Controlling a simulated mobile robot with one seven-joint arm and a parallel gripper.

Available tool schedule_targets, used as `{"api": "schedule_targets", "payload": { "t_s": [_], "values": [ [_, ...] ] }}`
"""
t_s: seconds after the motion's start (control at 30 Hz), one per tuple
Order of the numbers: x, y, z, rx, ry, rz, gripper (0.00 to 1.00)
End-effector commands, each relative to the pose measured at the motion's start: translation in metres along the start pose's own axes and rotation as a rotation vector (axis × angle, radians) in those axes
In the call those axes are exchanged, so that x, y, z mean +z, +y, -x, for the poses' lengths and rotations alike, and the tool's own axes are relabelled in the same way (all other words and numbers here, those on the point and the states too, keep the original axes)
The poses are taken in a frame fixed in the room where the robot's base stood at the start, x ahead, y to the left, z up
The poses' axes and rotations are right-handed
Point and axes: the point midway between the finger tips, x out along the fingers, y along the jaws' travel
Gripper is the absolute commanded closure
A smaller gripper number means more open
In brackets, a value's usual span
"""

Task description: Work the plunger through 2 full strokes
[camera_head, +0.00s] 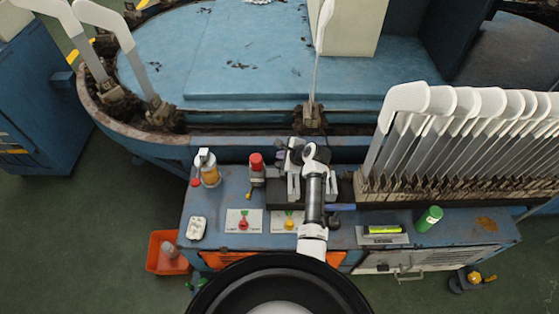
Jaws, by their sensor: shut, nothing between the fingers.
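My arm reaches up from the bottom middle to the blue bench. My gripper (291,166) is at its far end, partly hidden by my wrist, shut and empty above a grey fixture on the bench. A small upright device with a red knob on top (256,161) and a grey body stands just left of my gripper, apart from it. An amber bottle with a white top (208,168) stands further left. I cannot tell for certain which of these carries the plunger.
Two plates with a green-and-red valve (243,221) and a yellow one (289,222) lie at the bench front. A level (382,230) and green can (430,218) are right. White sock boards (440,105) rise behind. An orange bin (160,257) stands on the floor.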

Motion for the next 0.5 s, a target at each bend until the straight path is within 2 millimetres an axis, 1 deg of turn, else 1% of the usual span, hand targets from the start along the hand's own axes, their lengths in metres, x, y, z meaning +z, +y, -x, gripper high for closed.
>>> {"api": "schedule_targets", "payload": {
  "t_s": [0.03,0.23,0.5],
  "values": [
    [0.006,-0.005,0.007,0.001,0.000,0.000,1.00],
    [0.015,-0.015,0.021,0.001,0.000,-0.001,1.00],
    [0.015,-0.015,0.021,0.000,0.000,-0.001,1.00]
  ]
}}
